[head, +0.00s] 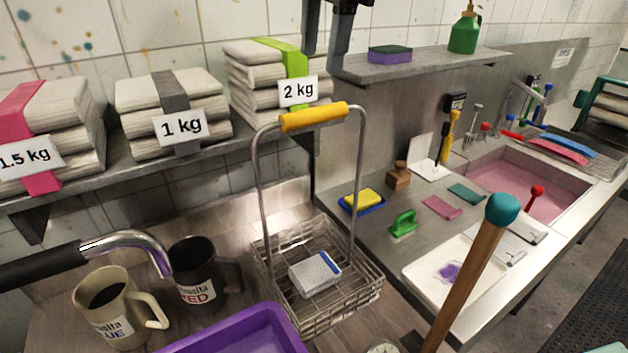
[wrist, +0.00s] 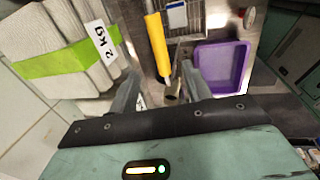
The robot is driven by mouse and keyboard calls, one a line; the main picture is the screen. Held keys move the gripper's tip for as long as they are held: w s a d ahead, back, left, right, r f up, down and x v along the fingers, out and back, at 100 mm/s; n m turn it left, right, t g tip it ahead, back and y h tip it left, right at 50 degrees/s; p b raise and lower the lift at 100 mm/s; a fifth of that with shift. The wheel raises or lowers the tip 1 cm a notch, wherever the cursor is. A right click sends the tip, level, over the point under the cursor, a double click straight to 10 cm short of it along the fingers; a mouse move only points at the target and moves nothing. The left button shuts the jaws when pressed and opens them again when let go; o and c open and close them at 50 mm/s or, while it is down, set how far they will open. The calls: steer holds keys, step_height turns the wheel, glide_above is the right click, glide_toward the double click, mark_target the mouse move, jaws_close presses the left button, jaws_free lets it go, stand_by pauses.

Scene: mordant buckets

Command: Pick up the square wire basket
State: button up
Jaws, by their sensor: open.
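The square wire basket (head: 330,315) stands on the steel counter, with a tall wire handle topped by a yellow grip (head: 315,116). A small white and blue box (head: 315,273) lies inside it. My gripper (head: 324,58) is open and empty at the top of the head view, above the yellow grip and apart from it. In the wrist view, the yellow grip (wrist: 157,46) shows ahead of and roughly between the fingers of my gripper (wrist: 161,76). Part of the basket (wrist: 214,14) shows beyond it.
The shelf holds cloth stacks, with the 2 kg stack (head: 262,80) close to the handle. A purple tub (head: 245,335) and two mugs (head: 118,310) stand left of the basket. A wooden stick with a teal knob (head: 503,209) rises at right. A pink sink (head: 510,185) lies further right.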

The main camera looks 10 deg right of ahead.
mark_target(316, 108)
steer(key=f, duration=0.2)
steer(key=w+f+p, duration=0.1)
steer(key=f, duration=0.4)
steer(key=shift+w+a+f+p, duration=0.15)
steer(key=shift+a+f+p, duration=0.15)
steer(key=shift+w+f+p, duration=0.2)
steer(key=shift+f+p, duration=0.2)
steer(key=shift+f, duration=0.45)
steer(key=shift+w+f+p, duration=0.15)
steer(key=shift+f+p, duration=0.25)
steer(key=shift+f, duration=0.5)
steer(key=shift+w+f+p, duration=0.2)
steer(key=shift+f+p, duration=0.2)
steer(key=shift+f, duration=0.45)
steer(key=shift+a+r, duration=0.1)
jaws_close()
